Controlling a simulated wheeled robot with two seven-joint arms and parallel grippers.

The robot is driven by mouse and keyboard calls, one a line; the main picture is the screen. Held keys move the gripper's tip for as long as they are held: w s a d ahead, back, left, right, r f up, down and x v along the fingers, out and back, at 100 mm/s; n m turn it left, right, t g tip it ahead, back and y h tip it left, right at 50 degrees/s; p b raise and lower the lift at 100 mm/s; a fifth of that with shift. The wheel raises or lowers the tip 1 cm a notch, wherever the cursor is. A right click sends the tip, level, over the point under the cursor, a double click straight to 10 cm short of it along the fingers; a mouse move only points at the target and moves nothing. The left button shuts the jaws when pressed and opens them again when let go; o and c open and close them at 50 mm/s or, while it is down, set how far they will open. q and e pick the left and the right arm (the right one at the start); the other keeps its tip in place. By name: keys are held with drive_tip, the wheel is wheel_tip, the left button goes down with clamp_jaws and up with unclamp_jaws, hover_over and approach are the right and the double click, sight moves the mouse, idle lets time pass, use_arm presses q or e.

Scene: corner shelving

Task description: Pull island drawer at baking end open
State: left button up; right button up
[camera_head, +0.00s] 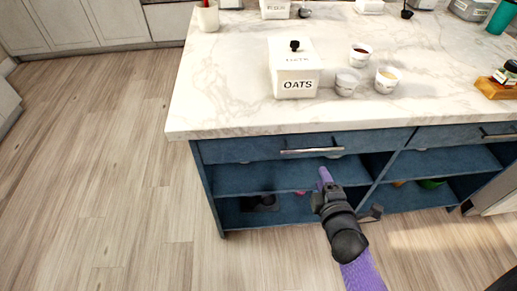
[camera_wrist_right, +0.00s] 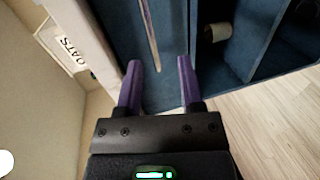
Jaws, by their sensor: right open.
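The island's blue drawer front (camera_head: 232,150) sits under the marble top and looks shut. Its long metal handle (camera_head: 312,150) runs across it. A second drawer front with its own handle (camera_head: 498,136) is to the right. My right gripper (camera_head: 323,174) has purple fingers and is just below and in front of the left drawer's handle. In the right wrist view my right gripper (camera_wrist_right: 159,64) is open, and the handle (camera_wrist_right: 150,30) runs from the top down to between the fingertips. I cannot tell whether they touch it. My left gripper is in neither view.
The marble counter (camera_head: 220,90) overhangs above the drawers and carries a white OATS canister (camera_head: 294,83) and several small cups. Open blue shelves (camera_head: 240,178) with a few items lie below. The wood floor (camera_head: 110,160) at left is clear.

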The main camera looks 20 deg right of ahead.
sight(313, 149)
drive_tip(key=b+x, duration=0.1)
drive_tip(key=x, duration=0.2)
drive_tip(key=r+b+x, duration=0.1)
drive_tip(key=x, duration=0.2)
drive_tip(key=b+x, duration=0.1)
drive_tip(key=x, duration=0.3)
drive_tip(key=shift+w+d+r+b, duration=0.15)
drive_tip(key=shift+r+b, duration=0.05)
drive_tip(key=shift+b, duration=0.1)
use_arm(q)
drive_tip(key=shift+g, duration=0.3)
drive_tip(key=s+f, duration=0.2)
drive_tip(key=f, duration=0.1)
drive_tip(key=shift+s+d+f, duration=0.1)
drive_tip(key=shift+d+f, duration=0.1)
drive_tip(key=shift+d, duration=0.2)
use_arm(e)
drive_tip(key=shift+c, duration=0.3)
drive_tip(key=c, duration=0.5)
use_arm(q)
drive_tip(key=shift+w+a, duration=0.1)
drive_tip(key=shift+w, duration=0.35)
use_arm(e)
clamp_jaws()
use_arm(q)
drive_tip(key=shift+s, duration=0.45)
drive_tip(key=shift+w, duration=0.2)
